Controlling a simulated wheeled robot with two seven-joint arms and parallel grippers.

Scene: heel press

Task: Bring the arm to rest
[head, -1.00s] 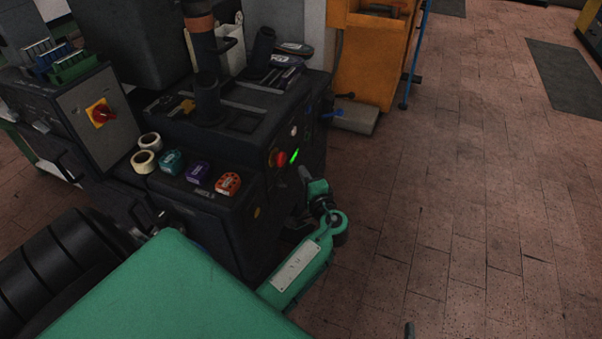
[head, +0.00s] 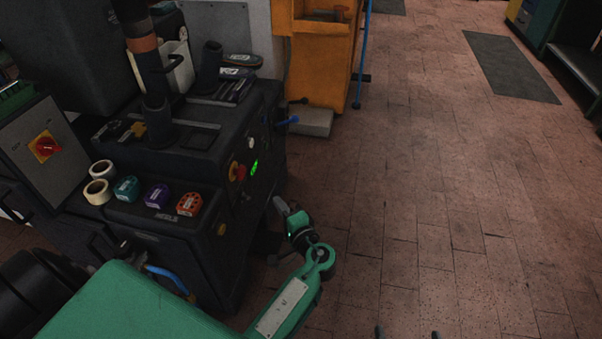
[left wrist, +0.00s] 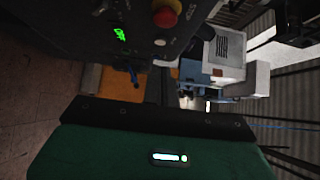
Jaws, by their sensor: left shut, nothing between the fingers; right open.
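My left arm is green and reaches in from the lower left in the head view. My left gripper (head: 281,206) is shut and empty, low beside the right side of the dark heel press (head: 190,232). I cannot tell how wide the gap to the press is. My right gripper (head: 407,333) shows only as two dark fingertips, spread apart, at the bottom edge over the floor. In the left wrist view the press's red button (left wrist: 165,17) and green display (left wrist: 119,34) are near the top; the left fingers cannot be made out there.
The press carries tape rolls (head: 100,180) and several coloured heel packs (head: 157,196) on its front ledge. A blue-tipped lever (head: 287,121) sticks out from its right side. An orange cabinet (head: 318,65) stands behind.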

